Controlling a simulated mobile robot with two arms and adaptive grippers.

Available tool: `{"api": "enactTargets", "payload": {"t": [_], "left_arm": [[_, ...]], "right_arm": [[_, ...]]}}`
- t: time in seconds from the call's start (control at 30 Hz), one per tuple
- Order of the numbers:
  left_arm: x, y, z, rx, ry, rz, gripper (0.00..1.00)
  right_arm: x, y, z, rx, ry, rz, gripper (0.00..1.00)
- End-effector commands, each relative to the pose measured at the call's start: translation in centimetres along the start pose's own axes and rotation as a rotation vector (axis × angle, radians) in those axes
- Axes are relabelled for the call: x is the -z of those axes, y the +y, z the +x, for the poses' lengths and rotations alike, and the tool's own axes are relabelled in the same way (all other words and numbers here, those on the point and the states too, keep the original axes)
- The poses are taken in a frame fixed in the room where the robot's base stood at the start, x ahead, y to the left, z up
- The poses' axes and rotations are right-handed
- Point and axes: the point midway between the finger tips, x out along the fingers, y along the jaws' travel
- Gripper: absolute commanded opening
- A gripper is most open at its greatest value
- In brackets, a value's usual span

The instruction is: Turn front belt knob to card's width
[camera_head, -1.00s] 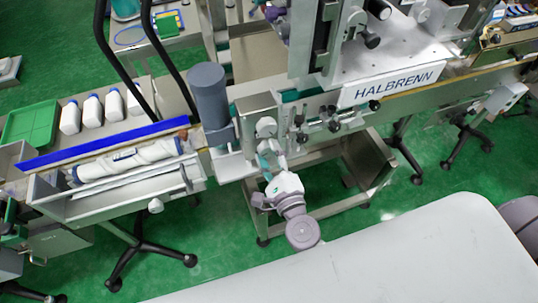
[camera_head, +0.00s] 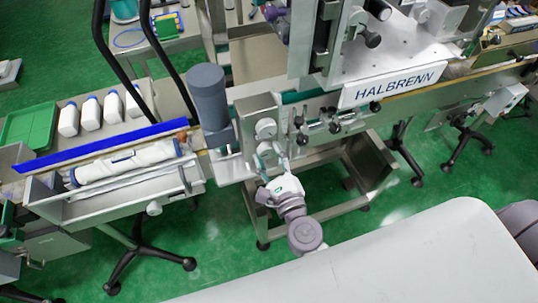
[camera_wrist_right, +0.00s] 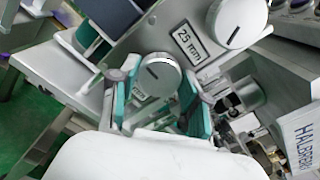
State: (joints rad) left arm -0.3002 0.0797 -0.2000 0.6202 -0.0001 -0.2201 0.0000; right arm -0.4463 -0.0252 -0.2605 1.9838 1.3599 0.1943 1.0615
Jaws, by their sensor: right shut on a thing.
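Two round, light-grey knobs with a dark slot sit on the machine's metal plate. In the right wrist view, the nearer knob (camera_wrist_right: 157,76) is between the teal-padded fingers of my right gripper (camera_wrist_right: 156,98), which is shut on it. Its slot is tilted. The other knob (camera_wrist_right: 238,22) stands free at the upper right, beside a card reading "25 mm" (camera_wrist_right: 188,44). A second label by the gripped knob is mostly hidden. In the head view, my right gripper (camera_head: 272,158) reaches up to the plate, below the free knob (camera_head: 265,128). My left gripper is not in view.
A dark grey cylinder (camera_head: 208,95) stands left of the knobs. The HALBRENN machine (camera_head: 393,87) and small black knobs (camera_head: 333,127) are on the right. A pale surface (camera_head: 400,262) fills the lower right.

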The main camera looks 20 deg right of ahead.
Motion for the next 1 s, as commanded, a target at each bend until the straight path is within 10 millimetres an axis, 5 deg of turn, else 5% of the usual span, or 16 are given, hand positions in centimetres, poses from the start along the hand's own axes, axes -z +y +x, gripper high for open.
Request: {"api": "enactTargets", "payload": {"t": [0.13, 0.17, 0.3, 0.67, 1.0], "left_arm": [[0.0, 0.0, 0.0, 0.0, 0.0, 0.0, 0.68], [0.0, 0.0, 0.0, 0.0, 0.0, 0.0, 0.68], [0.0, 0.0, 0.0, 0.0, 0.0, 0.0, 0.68], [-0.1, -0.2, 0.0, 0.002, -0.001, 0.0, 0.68], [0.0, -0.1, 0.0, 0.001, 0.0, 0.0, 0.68]], "right_arm": [[0.1, 0.1, 0.0, -0.001, 0.002, -0.001, 0.12], [0.1, 0.1, 0.0, -0.001, 0.002, -0.001, 0.5], [0.1, 0.1, 0.0, -0.001, 0.002, -0.001, 0.72], [0.1, 0.1, -0.4, -0.002, 0.001, -0.003, 0.72], [0.1, 0.1, -6.6, -0.008, 0.002, -0.006, 0.72]]}}
